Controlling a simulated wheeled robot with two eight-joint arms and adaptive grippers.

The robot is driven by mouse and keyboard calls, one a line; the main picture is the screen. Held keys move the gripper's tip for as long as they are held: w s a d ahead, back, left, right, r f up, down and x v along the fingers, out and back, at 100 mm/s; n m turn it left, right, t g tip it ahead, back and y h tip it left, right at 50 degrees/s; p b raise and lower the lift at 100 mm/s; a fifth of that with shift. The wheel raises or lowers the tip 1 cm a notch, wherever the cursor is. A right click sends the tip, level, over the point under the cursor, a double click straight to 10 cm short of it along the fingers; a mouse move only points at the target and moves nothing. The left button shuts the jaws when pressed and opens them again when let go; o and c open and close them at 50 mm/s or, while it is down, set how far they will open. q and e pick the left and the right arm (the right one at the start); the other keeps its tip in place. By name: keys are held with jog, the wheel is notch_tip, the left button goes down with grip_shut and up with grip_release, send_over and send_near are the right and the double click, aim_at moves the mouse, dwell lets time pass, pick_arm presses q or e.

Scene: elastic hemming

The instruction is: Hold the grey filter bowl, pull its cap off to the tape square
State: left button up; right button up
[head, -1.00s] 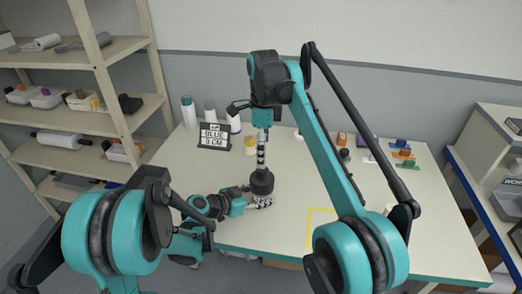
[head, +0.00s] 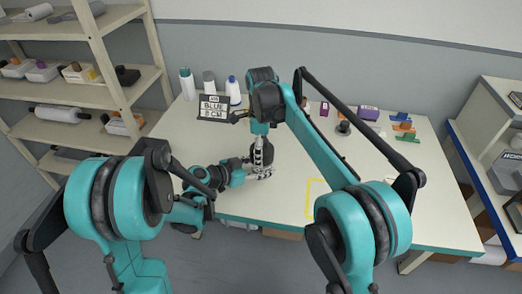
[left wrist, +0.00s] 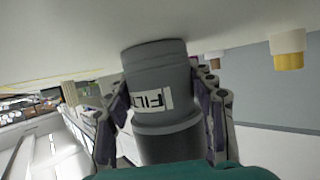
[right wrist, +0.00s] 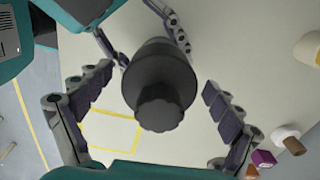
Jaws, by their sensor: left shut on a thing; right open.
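The grey filter bowl (head: 270,152) stands on the table. In the left wrist view the bowl (left wrist: 157,68) carries a white label with part of "FILT" showing. My left gripper (head: 262,172) is shut around the bowl from the side. The dark cap (right wrist: 160,92) with its knobbed top faces the right wrist camera. My right gripper (right wrist: 158,80) is open, its fingers on either side of the cap with gaps showing; in the head view it points down over the bowl. The yellow tape square (head: 309,197) lies on the table to the right, empty where visible and partly hidden by my right arm.
A sign (head: 213,107) and several bottles (head: 187,84) stand at the back left of the table. Purple boxes (head: 368,113) and coloured blocks (head: 404,127) are at the back right. Shelves flank the table. The tabletop between bowl and square looks clear.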

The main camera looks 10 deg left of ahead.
jog(key=shift+c, duration=0.4)
jog(key=c, duration=1.3)
jog(key=shift+r, duration=0.1)
jog(key=shift+r, duration=1.3)
jog(key=shift+r, duration=2)
